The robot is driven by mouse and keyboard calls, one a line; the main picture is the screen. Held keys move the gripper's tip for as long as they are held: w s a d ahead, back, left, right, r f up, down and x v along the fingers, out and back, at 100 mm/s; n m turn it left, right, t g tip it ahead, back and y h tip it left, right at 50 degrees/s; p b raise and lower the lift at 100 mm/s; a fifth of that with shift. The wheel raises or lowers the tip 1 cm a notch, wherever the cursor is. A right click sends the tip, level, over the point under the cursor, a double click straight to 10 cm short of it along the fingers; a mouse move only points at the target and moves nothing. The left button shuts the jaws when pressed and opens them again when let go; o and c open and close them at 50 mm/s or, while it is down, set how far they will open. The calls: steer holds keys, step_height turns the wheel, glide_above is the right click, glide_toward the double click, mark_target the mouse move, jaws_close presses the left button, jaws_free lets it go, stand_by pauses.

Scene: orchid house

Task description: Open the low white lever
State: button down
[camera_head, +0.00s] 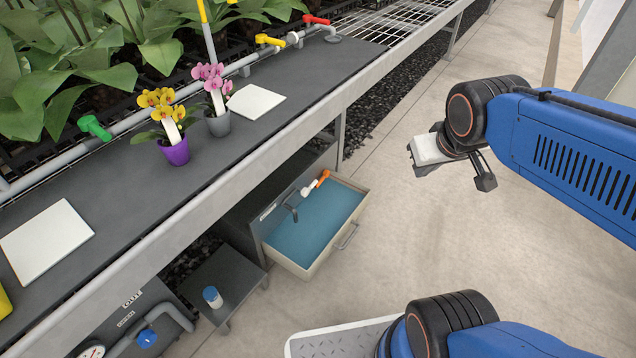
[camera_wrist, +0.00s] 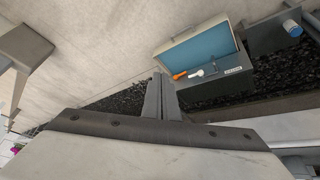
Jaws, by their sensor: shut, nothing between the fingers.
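A white lever (camera_head: 294,38) sits on the grey pipe at the back of the bench, between a yellow lever (camera_head: 269,40) and a red lever (camera_head: 316,20). Lower down, a small white handle-like piece (camera_head: 308,190) lies beside an orange one (camera_head: 322,179) at the open drawer; the white piece also shows in the wrist view (camera_wrist: 197,73). I cannot tell which white piece is the low lever, or its exact setting. My gripper (camera_head: 484,178) is shut and empty over the floor, right of the drawer and apart from both. Its fingers (camera_wrist: 162,97) are together in the wrist view.
The open drawer (camera_head: 347,237) with a blue bottom juts out below the bench (camera_head: 330,80). A low stand (camera_head: 232,280) holds a blue-capped bottle (camera_head: 212,297). Potted orchids (camera_head: 174,150) and a green lever (camera_head: 95,127) are on the bench side. The floor (camera_head: 400,230) right of the drawer is clear.

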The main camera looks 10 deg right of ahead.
steer(key=w+d+f+n+t, duration=0.1)
steer(key=w+f, duration=0.3)
steer(key=w, duration=0.4)
steer(key=w+f+n+t, duration=0.1)
steer(key=w+f+n, duration=0.15)
steer(key=w, duration=0.55)
steer(key=w+d+f+n+t, duration=0.1)
steer(key=w+f, duration=0.3)
steer(key=w, duration=0.5)
steer(key=w+a+f+n+y, duration=0.2)
steer(key=a+f, duration=0.4)
steer(key=f, duration=0.4)
steer(key=w+a+f+n+y, duration=0.2)
steer(key=a+f+y, duration=0.4)
steer(key=f, duration=0.3)
steer(key=shift+w+f+g+y, duration=0.3)
steer(key=shift+w+f+y, duration=0.15)
steer(key=shift+w, duration=0.45)
steer(key=s+d+f+x, duration=0.1)
steer(key=f+x, duration=0.1)
steer(key=x, duration=1)
steer(key=shift+w+f, duration=0.2)
steer(key=shift+f, duration=0.15)
